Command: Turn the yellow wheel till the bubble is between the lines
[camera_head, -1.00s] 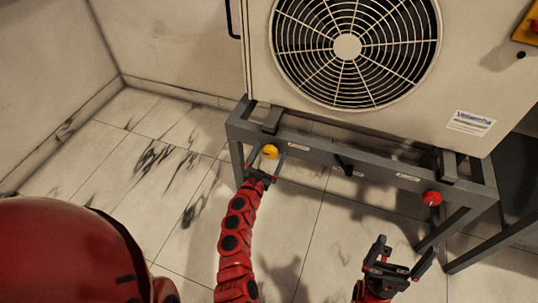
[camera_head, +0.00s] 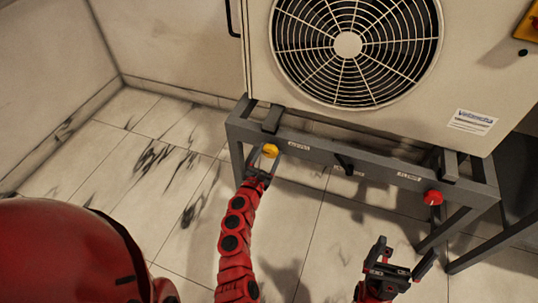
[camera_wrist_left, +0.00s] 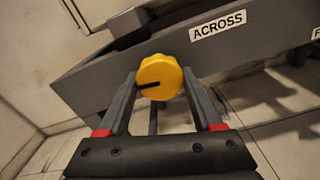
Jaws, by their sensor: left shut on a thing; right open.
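The yellow wheel (camera_head: 270,150) is a small knob on the front rail of the grey stand, at its left end. In the left wrist view the wheel (camera_wrist_left: 161,72) has a dark mark at its lower left. My left gripper (camera_head: 267,160) is shut on the wheel, one finger on each side; its two fingers also show in the left wrist view (camera_wrist_left: 160,88). My right gripper (camera_head: 405,257) is open and empty, low on the right, apart from the stand. No bubble or lines can be made out in these views.
A label reading ACROSS (camera_wrist_left: 218,25) is beside the yellow wheel. A red knob (camera_head: 432,197) is at the rail's right end and a dark lever (camera_head: 344,162) near its middle. The fan unit (camera_head: 465,75) stands above the rail. Tiled floor (camera_head: 140,165) is open at left.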

